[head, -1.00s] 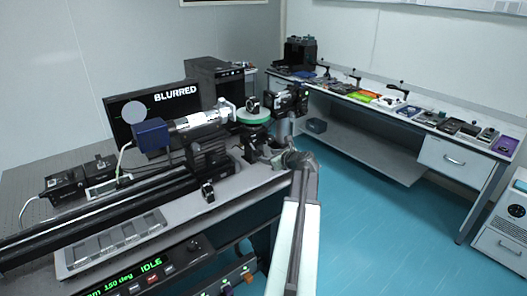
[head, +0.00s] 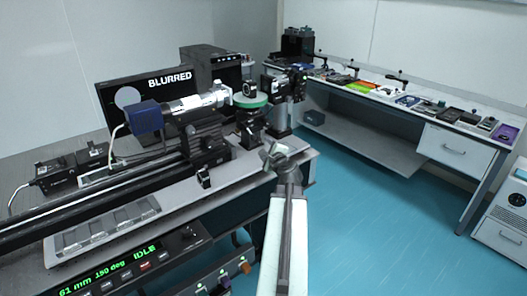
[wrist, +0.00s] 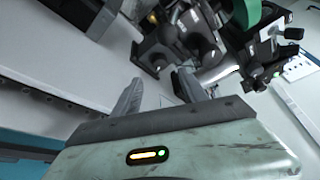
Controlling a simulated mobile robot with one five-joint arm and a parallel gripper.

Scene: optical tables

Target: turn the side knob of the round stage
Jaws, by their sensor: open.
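The round stage (head: 249,101) has a green rim and a dark body, and stands on the optical table right of the white lens barrel. Its green edge (wrist: 246,12) shows at the top of the wrist view. Below and left of it are dark rounded parts; I cannot tell for sure which is the side knob. My gripper (head: 268,152) is in front of the stage, at the table's right part. In the wrist view my gripper (wrist: 160,86) has its two fingers apart with nothing between them. The dark parts lie beyond the right fingertip, with no clear contact.
A blue-ended camera (head: 147,115) and lens barrel lie along the black rail. A monitor (head: 118,97) reads BLURRED. A control panel (head: 137,262) reads IDLE at the front. A side bench (head: 400,107) with tools stands at right. The teal floor between is clear.

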